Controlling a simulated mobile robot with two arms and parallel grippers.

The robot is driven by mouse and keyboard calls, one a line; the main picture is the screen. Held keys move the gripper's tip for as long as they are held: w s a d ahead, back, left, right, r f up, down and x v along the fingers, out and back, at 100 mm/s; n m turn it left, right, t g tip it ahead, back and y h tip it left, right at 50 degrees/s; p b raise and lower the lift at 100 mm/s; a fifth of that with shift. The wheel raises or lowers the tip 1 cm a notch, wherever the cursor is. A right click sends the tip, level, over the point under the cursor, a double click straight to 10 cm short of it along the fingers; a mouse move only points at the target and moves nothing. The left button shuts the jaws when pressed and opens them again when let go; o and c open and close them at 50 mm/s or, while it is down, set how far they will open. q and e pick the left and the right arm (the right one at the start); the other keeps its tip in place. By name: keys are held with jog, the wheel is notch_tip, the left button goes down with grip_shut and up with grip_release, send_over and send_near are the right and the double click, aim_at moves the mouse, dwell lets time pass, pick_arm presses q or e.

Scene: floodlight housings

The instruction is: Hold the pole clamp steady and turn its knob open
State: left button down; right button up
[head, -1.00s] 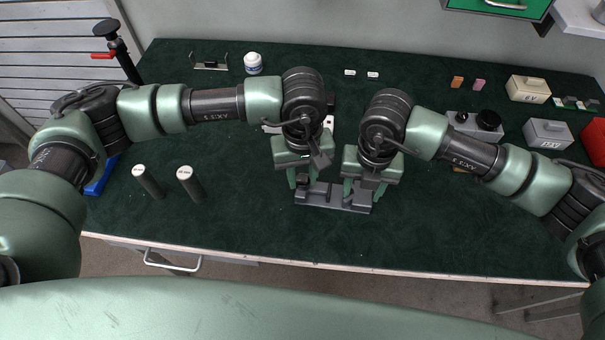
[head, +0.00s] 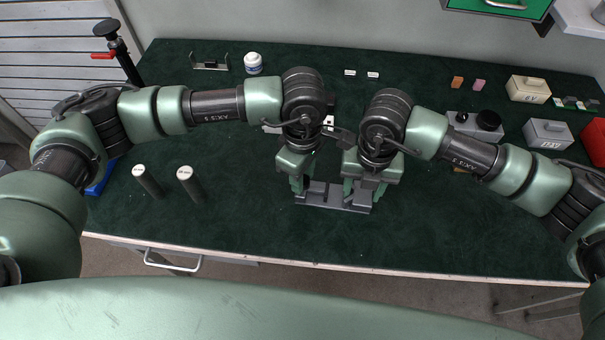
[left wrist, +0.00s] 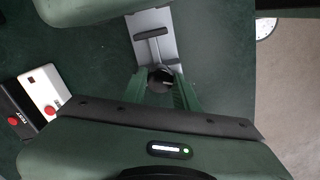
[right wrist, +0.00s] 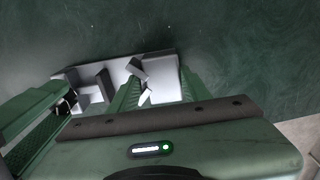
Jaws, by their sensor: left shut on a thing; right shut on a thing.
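The pole clamp (head: 334,197), a grey base with raised blocks, lies on the dark green mat near the front middle. It also shows in the left wrist view (left wrist: 146,22) and the right wrist view (right wrist: 119,70). My left gripper (head: 302,184) is over its left end, shut on the black round knob (left wrist: 160,79). My right gripper (head: 364,190) is over its right end, shut on a raised block of the clamp body. The fingers hide part of the held block, and the knob is hidden in the head view.
Two dark cylinders with white tops (head: 148,182) (head: 191,185) stand left of the clamp. A white jar (head: 253,64) and a black bracket (head: 210,63) are behind. Grey and cream boxes (head: 547,133) (head: 528,89) stand at right. The mat in front of the clamp is clear.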

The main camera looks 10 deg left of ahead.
pick_arm(q)
jog(key=shift+n, duration=0.6)
jog(key=c, duration=1.1)
grip_release()
jog(key=shift+o, duration=0.2)
notch_tip(320, 180, up, 12)
